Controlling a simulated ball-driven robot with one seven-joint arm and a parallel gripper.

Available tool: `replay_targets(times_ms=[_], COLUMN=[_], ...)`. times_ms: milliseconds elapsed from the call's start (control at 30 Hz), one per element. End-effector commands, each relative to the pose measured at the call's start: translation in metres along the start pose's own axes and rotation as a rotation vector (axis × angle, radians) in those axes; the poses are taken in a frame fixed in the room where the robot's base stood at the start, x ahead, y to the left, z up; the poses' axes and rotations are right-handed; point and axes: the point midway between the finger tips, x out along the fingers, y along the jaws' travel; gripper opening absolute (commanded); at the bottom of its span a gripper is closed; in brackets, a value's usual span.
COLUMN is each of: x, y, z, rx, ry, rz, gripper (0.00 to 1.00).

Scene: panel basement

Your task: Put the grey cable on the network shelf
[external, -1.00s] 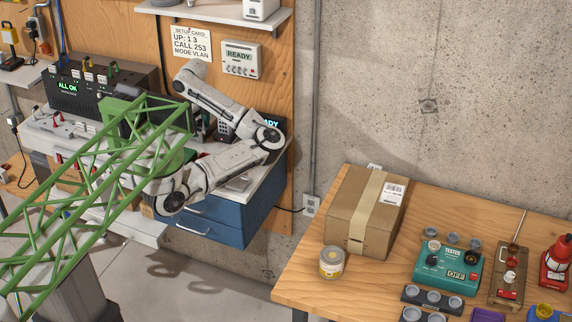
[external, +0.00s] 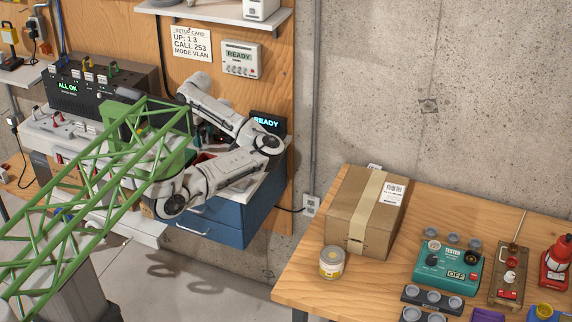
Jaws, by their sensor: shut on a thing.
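I cannot make out the grey cable in this view. My gripper is not visible; the far end of my arm goes behind my green lattice frame, in front of the panel bench. A white wall shelf (external: 222,14) at the top carries a white device (external: 260,8) and a grey item cut off by the picture's top edge. No label shows which shelf is the network shelf. A setup card (external: 190,43) and a panel reading READY (external: 241,57) hang below the white shelf.
A second READY display (external: 267,123) is beside my arm. The right wooden table (external: 297,283) holds a cardboard box (external: 345,225), a jar (external: 332,262) and a green tester (external: 437,269).

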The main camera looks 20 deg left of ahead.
Motion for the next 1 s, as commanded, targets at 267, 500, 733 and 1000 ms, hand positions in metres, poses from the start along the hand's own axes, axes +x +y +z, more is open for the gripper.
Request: replay_targets(times_ms=[267, 500, 733, 1000], x=[0.0, -0.008, -0.052, -0.103], y=[0.0, 0.0, 0.0, 0.0], z=[0.0, 0.0, 0.001, 0.0], rx=[0.0, 0.0, -0.001, 0.001], ry=[0.0, -0.001, -0.002, 0.001], rz=[0.0, -0.001, -0.002, -0.002], gripper=[0.7, 0.7, 0.7, 0.7])
